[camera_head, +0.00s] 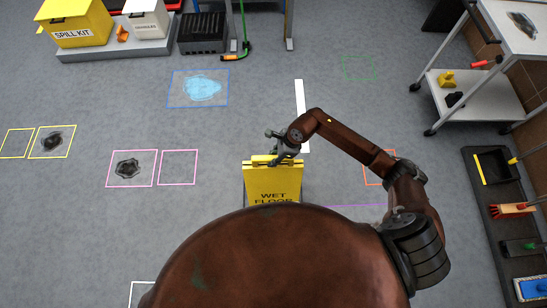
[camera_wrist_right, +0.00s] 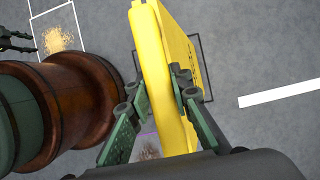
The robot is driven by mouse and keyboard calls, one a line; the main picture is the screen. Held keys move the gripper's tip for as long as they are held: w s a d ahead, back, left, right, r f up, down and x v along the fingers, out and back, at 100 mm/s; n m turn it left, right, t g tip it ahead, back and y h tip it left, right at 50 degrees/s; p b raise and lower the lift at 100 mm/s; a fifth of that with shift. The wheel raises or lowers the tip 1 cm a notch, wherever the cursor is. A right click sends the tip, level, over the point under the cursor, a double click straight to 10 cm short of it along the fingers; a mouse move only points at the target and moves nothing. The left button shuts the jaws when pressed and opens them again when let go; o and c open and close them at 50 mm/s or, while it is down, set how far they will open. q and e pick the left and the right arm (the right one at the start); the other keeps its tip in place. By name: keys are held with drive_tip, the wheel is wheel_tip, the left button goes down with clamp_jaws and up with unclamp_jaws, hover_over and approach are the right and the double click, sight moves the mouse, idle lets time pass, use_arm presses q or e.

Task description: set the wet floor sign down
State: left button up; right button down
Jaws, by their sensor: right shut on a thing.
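The yellow wet floor sign (camera_head: 273,181) is upright in front of my body in the head view; my body hides its lower part. My right gripper (camera_head: 284,147) is shut on its top edge. In the right wrist view, the green-padded fingers (camera_wrist_right: 158,100) press on both sides of the yellow sign (camera_wrist_right: 150,50). A dark square outline (camera_wrist_right: 210,70) shows on the floor behind the sign. I cannot tell whether the sign touches the floor. Dark fingers of my left gripper (camera_wrist_right: 15,40) show at the left edge of the wrist view; their opening is unclear.
A blue outlined square (camera_head: 200,104) holds a puddle. Pink (camera_head: 178,167) and yellow (camera_head: 17,143) squares lie left, some with dark stains. A white strip (camera_head: 299,95) lies ahead. A white cart (camera_head: 470,92) and a dark tool tray (camera_head: 492,215) stand right. A yellow spill kit (camera_head: 75,20) stands back left.

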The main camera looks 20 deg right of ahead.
drive_tip(key=shift+r, duration=0.1)
drive_tip(key=c, duration=2.2)
unclamp_jaws()
drive_tip(key=o, duration=0.5)
drive_tip(key=shift+d, duration=0.1)
drive_tip(key=shift+c, duration=0.2)
drive_tip(key=shift+r, duration=0.1)
drive_tip(key=p+v, duration=0.2)
drive_tip(key=v, duration=0.9)
drive_tip(key=shift+s+d+r, duration=0.15)
drive_tip(key=shift+r, duration=0.25)
